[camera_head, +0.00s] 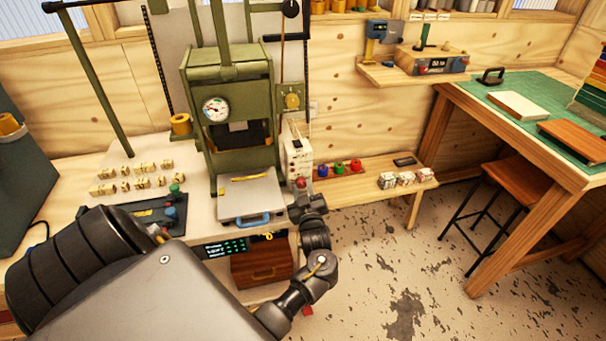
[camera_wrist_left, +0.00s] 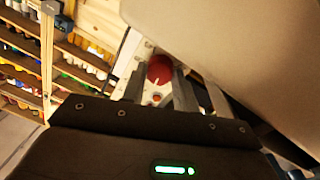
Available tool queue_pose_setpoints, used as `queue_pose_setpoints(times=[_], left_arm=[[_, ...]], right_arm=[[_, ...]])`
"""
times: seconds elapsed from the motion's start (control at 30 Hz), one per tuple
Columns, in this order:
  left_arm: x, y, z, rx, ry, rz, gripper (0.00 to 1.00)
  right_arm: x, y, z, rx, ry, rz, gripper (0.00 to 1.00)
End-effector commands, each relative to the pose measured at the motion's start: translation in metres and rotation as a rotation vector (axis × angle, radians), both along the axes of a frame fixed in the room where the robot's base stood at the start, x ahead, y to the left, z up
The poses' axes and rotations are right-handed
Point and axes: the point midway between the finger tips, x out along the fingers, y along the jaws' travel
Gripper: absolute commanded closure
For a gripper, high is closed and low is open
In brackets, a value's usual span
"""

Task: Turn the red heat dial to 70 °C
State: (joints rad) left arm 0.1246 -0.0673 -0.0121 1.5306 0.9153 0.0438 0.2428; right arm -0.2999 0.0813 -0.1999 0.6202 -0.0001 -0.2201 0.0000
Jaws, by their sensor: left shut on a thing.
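The red heat dial (camera_head: 301,183) is on the white control box (camera_head: 297,152) at the right side of the green press. In the left wrist view the dial (camera_wrist_left: 160,69) is a round red knob with a thin pale line on its face, between the fingertips. My left gripper (camera_head: 302,196) is at the dial; in the left wrist view its fingers (camera_wrist_left: 160,82) are shut on it, partly hiding its sides. The dial's scale is too small to read. A dark display (camera_head: 228,248) with green text sits on the bench front; its reading is not legible. My right gripper is out of view.
The green press (camera_head: 228,80) with a round gauge (camera_head: 215,109) stands left of the control box. A low wooden shelf (camera_head: 345,190) holds colored spools on the right. Open floor lies beyond.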

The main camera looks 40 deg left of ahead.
Motion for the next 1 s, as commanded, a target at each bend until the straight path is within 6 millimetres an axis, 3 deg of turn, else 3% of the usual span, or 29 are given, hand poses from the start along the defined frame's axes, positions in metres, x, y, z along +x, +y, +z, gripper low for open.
queue_pose_setpoints(times=[0.4,0.43,0.6,1.0], left_arm=[[0.0,0.0,0.0,-0.006,-0.008,0.0,0.94],[0.0,0.0,0.0,-0.006,-0.007,0.0,0.69],[0.0,0.0,0.0,-0.006,-0.007,0.0,0.49],[0.0,0.001,0.004,0.03,0.043,0.0,0.49]], right_arm=[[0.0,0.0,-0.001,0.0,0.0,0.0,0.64],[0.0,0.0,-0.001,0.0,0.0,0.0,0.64],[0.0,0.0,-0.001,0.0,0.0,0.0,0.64],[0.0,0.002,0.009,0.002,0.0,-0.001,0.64]])
